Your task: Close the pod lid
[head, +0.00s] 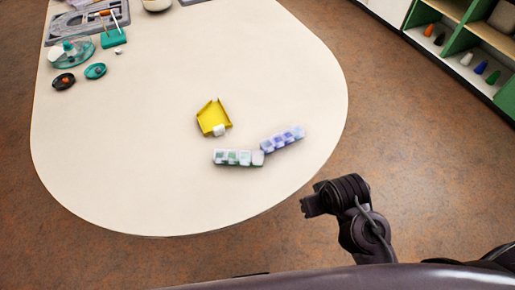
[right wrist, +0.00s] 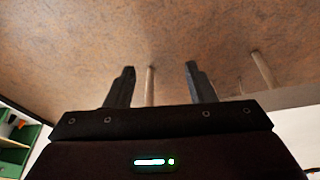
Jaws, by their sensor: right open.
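Two small oval pods, one black with an orange spot (head: 64,81) and one teal (head: 95,71), lie side by side at the table's far left. They are too small to tell how their lids stand. Two segmented boxes lie nearer, one white and green (head: 238,158), one blue-violet (head: 282,139); their lids are also unclear. My right gripper (right wrist: 161,70) is open and empty in the right wrist view, with floor behind its fingers. My right arm shows off the table's right edge in the head view, well away from the pods. My left gripper is not in view.
A yellow tray (head: 213,117) with a white piece at its front lies behind the segmented boxes. A clear dish (head: 74,52) and a teal block (head: 114,38) stand beyond the pods. The pale table (head: 150,120) is clear at its middle and front left. Shelves (head: 470,45) stand right.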

